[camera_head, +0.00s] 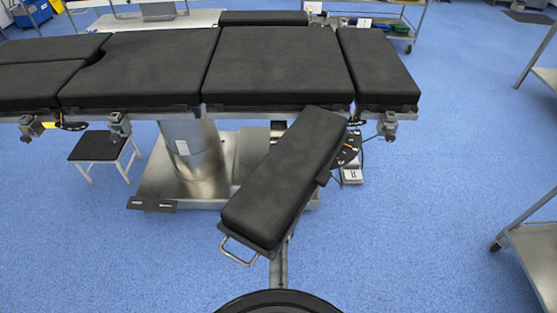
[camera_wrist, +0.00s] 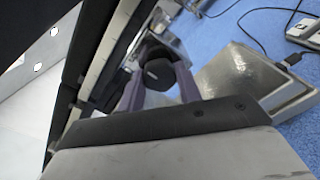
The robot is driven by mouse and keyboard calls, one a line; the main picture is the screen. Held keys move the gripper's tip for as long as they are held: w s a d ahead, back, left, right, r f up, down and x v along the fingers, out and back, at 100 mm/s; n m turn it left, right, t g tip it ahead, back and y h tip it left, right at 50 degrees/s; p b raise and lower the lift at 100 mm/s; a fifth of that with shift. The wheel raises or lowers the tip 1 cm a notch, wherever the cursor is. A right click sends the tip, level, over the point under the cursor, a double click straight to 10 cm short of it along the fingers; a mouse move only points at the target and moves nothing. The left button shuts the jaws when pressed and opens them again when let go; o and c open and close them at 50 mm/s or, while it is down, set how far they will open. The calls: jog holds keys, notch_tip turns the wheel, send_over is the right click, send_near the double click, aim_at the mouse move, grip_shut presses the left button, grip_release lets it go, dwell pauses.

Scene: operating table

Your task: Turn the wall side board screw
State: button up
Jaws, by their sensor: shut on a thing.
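A black round screw knob (camera_wrist: 157,68) shows in the wrist view, beside the table's metal side rail (camera_wrist: 112,45). My gripper (camera_wrist: 158,80) has one finger on each side of the knob and is shut on it. The fingers hide part of the knob's sides. In the head view, a padded black side board (camera_head: 283,180) juts from the table's near edge towards me, slanting down to the left. The gripper and the knob cannot be made out in the head view.
The black-padded operating table (camera_head: 150,65) spans the view on a metal column (camera_head: 190,145). A stool (camera_head: 100,147) stands at left, and a foot control (camera_head: 352,175) with a cable lies on the floor. A trolley (camera_head: 535,250) is at right. Blue floor is open between.

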jog(key=shift+m, duration=0.4)
jog(key=shift+w+d+r+n, duration=0.1)
jog(key=shift+r+n, duration=0.05)
jog(key=shift+n, duration=5.35)
jog(key=shift+s+a+r+n, duration=0.1)
jog(key=shift+n, duration=5.4)
jog(key=shift+w+d+r+n, duration=0.1)
jog(key=shift+r+n, duration=0.05)
jog(key=shift+n, duration=5.35)
